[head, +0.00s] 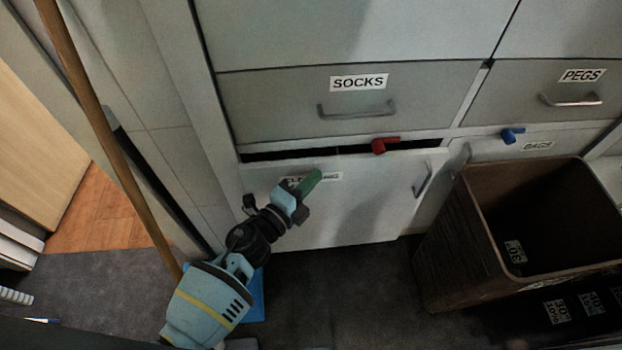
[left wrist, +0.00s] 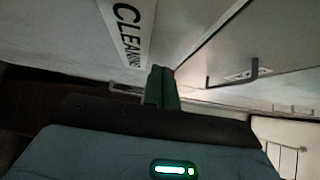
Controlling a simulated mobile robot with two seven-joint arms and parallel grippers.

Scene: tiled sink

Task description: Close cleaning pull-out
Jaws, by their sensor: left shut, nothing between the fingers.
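The cleaning pull-out (head: 360,202) is a white low front under the SOCKS drawer, with a vertical handle (head: 422,180) at its right side. A dark gap shows along its top edge, so it stands partly open. Its CLEANING label (head: 328,176) is partly hidden by my left gripper in the head view; the label (left wrist: 128,30) also shows in the left wrist view. My left gripper (head: 308,183) has green fingers, shut and empty, at the label on the upper left of the front. I cannot tell whether they touch it. My right gripper is not in view.
A brown bin (head: 470,240) stands right of the pull-out, in front of the BAGS front (head: 540,146). A red catch (head: 384,146) and a blue catch (head: 512,135) sit above. A wooden pole (head: 105,130) leans at the left. Dark floor lies below the front.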

